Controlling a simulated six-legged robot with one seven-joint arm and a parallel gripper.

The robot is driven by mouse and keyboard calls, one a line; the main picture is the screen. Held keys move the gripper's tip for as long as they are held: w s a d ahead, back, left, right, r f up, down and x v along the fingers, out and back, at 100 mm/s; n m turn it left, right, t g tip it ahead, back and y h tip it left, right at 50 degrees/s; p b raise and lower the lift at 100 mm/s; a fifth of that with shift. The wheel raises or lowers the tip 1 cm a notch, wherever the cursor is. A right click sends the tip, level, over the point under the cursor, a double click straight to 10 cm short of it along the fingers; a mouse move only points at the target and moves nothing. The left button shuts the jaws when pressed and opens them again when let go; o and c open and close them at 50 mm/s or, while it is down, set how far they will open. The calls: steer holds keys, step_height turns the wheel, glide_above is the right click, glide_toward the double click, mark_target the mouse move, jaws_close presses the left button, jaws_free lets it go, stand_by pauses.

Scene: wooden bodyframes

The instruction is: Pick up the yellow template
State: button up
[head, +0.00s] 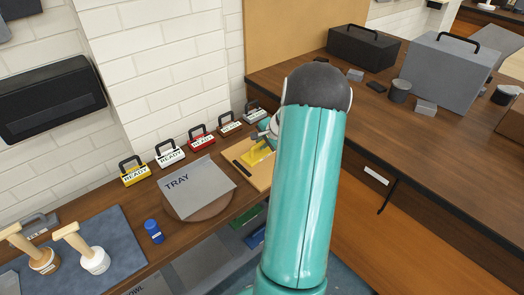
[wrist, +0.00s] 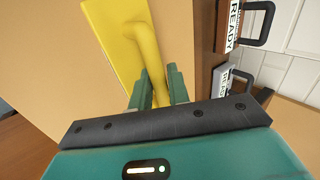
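The yellow template (head: 257,156) lies on a tan board beside the tray, partly hidden by my arm in the head view. In the wrist view the yellow template (wrist: 108,28) shows as a flat plate with a bent, rounded handle. My gripper (wrist: 158,88) has one finger on each side of that handle, and the handle fills most of the gap. I cannot tell whether the fingers press on it. In the head view my gripper (head: 266,134) is at the template, mostly behind my arm.
A dark bar (head: 242,169) lies on the tan board (head: 266,178). A grey tray (head: 198,187) lies left of it. Several READY-labelled blocks with handles, such as the red one (head: 201,142), line the wall. A grey toolbox (head: 440,72) stands on the right bench.

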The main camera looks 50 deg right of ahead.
jaws_close()
steer(key=shift+r, duration=0.2)
